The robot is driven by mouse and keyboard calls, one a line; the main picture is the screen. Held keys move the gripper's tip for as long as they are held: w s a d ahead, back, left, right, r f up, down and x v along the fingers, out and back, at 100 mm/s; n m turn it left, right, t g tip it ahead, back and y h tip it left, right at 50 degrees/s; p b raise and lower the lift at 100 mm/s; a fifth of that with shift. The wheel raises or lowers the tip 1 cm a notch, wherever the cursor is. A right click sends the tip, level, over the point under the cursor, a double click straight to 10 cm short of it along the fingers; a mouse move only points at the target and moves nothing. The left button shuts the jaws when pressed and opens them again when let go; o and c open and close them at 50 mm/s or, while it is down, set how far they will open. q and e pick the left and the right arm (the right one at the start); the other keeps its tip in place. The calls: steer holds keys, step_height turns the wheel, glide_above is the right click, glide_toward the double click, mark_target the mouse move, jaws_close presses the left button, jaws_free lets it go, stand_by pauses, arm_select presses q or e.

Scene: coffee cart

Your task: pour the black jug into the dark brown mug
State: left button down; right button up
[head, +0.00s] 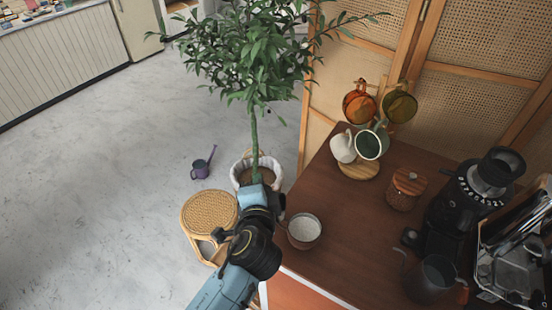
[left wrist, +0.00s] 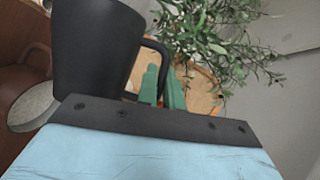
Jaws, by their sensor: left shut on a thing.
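The black jug (left wrist: 95,45) fills the upper left of the left wrist view, with its handle on the right side. My left gripper (left wrist: 162,88) is shut on the handle with its green fingers. In the head view my left gripper (head: 268,205) is beside the near left edge of the table. The jug cannot be told apart from my dark wrist parts there. The dark brown mug (head: 304,232), pale inside, stands on the table close to the right of the gripper. The jug's contents are hidden. My right gripper is out of view.
A mug tree holds orange, green and white mugs (head: 342,147) at the back of the table (head: 350,240). A lidded wooden pot (head: 405,190), a black grinder (head: 470,195) and a dark vessel (head: 430,280) stand to the right. A potted tree (head: 255,130) and rattan stool (head: 208,213) are left.

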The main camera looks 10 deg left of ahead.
arm_select(q)
steer(key=shift+n, duration=0.5)
steer(key=d, duration=0.1)
steer(key=d+r+p, duration=0.2)
steer(key=shift+w+d, duration=0.1)
steer(key=shift+d, duration=0.2)
steer(key=shift+w+a+f+n+g+p, duration=0.1)
steer(key=shift+a+f+n+g+p, duration=0.25)
steer(key=shift+a+f+n, duration=0.25)
steer(key=a, duration=0.1)
steer(key=a+f+n+h, duration=0.1)
steer(key=a+n+h, duration=0.1)
steer(key=shift+w+f+g, duration=0.15)
steer(key=shift+f+g, duration=0.1)
steer(key=shift+w+a+f+n+h, duration=0.1)
steer(key=shift+a+f+n+h, duration=0.3)
steer(key=shift+a+n+h, duration=0.3)
steer(key=shift+a+f+n+h, duration=0.25)
steer(key=shift+f+n+h, duration=0.1)
steer(key=shift+n+h, duration=0.35)
steer(key=n+h, duration=0.2)
steer(key=n, duration=0.1)
steer(key=shift+a+f+n+g+h, duration=0.2)
steer(key=shift+f+n+g+h, duration=0.1)
steer(key=shift+f, duration=0.1)
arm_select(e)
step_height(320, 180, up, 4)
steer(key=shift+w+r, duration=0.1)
